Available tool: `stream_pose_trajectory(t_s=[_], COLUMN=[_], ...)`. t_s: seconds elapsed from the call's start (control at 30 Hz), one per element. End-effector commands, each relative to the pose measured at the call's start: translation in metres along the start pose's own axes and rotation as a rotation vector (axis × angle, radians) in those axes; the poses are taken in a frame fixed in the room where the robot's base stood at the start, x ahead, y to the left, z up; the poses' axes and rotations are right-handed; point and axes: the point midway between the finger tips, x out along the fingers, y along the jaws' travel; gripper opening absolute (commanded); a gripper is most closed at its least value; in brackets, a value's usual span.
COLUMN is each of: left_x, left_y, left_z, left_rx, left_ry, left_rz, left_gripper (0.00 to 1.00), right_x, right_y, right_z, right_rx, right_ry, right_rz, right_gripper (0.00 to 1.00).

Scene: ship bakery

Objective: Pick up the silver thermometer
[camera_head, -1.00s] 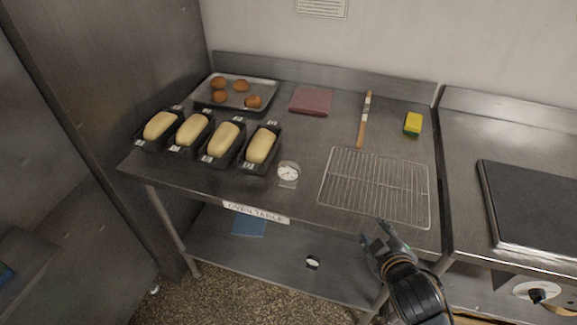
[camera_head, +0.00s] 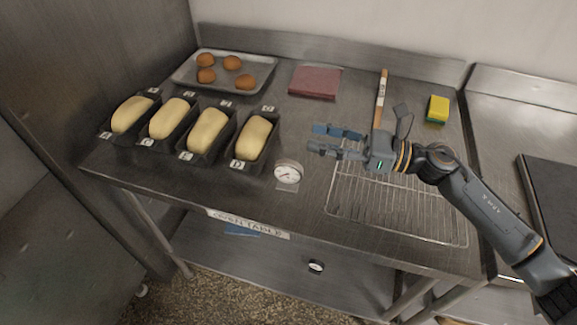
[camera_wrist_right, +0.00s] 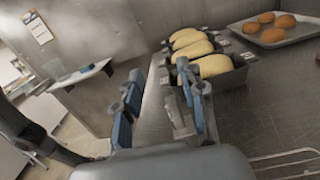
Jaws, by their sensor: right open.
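The silver thermometer (camera_head: 288,173), with a round white dial and a flat foot, stands upright near the front edge of the steel table (camera_head: 215,178), right of the loaf tins. My right gripper (camera_head: 318,138) is open and empty, above the table and over the left part of the wire rack, pointing left. In the picture it is above and right of the thermometer, not touching it. The right wrist view shows the two blue-padded fingers (camera_wrist_right: 160,95) apart; a grey upright piece between them may be the thermometer, but I cannot tell. My left gripper is not in view.
Several loaf tins (camera_head: 240,163) with dough stand left of the thermometer. A wire rack (camera_head: 345,205) lies on its right. Behind are a tray of rolls (camera_head: 188,83), a red cloth (camera_head: 315,82), a wooden-handled tool (camera_head: 380,100) and a sponge (camera_head: 438,108). Another small dial (camera_head: 316,266) is on the lower shelf.

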Motion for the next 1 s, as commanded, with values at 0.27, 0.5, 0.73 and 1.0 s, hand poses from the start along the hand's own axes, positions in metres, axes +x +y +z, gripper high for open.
stream_pose_trajectory(t_s=[0.27,0.5,0.73,1.0], left_x=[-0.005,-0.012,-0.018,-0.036], left_y=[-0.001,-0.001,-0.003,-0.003], left_z=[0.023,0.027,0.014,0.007], left_rx=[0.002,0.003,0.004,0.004], left_ry=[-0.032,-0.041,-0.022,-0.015], left_rz=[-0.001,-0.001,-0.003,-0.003], left_gripper=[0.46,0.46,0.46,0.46], right_x=[-0.005,-0.007,0.008,0.050], right_y=[0.001,-0.002,-0.002,0.001], right_z=[-0.038,-0.083,-0.086,-0.084], right_rx=[-0.050,-0.051,-0.054,-0.053], right_ry=[0.042,0.040,0.039,0.036], right_rz=[0.040,0.039,0.039,0.040], right_gripper=[0.40,0.40,0.40,0.40])
